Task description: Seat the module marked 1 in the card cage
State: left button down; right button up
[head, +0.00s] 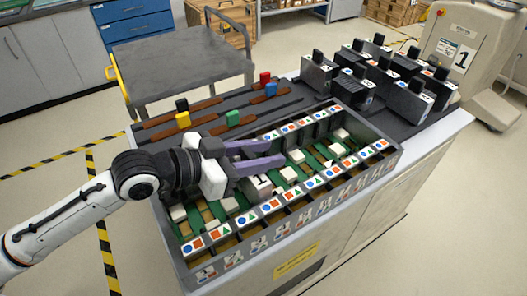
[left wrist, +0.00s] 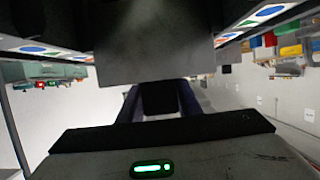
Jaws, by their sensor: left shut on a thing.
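The module marked 1 (head: 261,182) shows a white label with a 1 just below my left gripper, in the card cage (head: 388,160). My left gripper (head: 279,155), with purple fingers, is shut on the module's handle. The fingers and wrist hide the handle and much of the module in the head view. In the left wrist view the module's grey body (left wrist: 155,45) stands beyond the fingers, between the cage's marked rails. I cannot tell how deep it sits. My right gripper is in neither view.
Several grey modules with black handles (head: 408,100) stand on the dark mat at the back right. A grey cart (head: 180,65) stands behind. Several pale blocks (head: 289,174) sit inside the cage.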

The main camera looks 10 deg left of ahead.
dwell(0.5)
pick_arm(q)
jog(key=c, duration=1.2)
grip_release()
jog(key=shift+f, duration=0.1)
jog(key=shift+f, duration=0.1)
jog(key=v, duration=0.9)
jog(key=shift+s+a, duration=0.1)
jog(key=shift+a, duration=0.05)
jog(key=shift+s+a+r, duration=0.2)
jog(key=shift+s+r, duration=0.05)
jog(key=shift+s, duration=0.1)
